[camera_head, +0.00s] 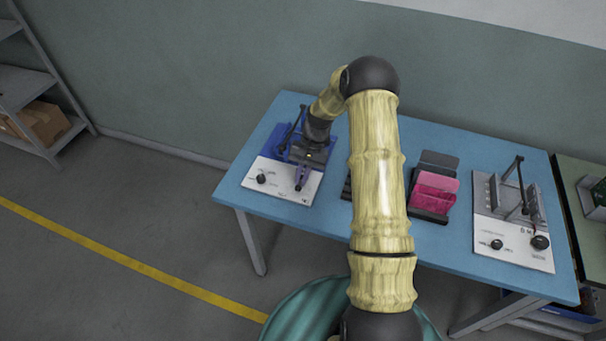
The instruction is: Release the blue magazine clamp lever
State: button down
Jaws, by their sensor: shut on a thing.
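The blue magazine (262,153) is on a white base plate (283,190) at the left end of the blue table. Its dark clamp lever (293,128) shows as thin bars rising at the back, left of my wrist. My gripper (300,179) points down over the front of the blue magazine, above the white plate. It is shut on what appears to be the handle end of the clamp lever. The jaws are small in this view, and my wrist hides the middle of the magazine and part of the lever.
A second fixture with a grey magazine (507,197) and white plate (515,243) stands at the table's right. Pink and dark holders (436,190) stand between, partly behind my arm. A wall (250,60) runs behind the blue table (470,158); shelving (30,90) is far left.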

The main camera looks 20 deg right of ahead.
jog(key=n, duration=0.1)
jog(key=n+g+h, duration=0.1)
jog(key=n, duration=0.3)
jog(key=shift+s+d+f+g+h, duration=0.15)
jog(key=shift+s+d+g+h, duration=0.15)
jog(key=c, duration=1.5)
grip_release()
jog(key=shift+d, duration=0.1)
jog(key=shift+c, duration=0.2)
jog(key=shift+w, duration=0.1)
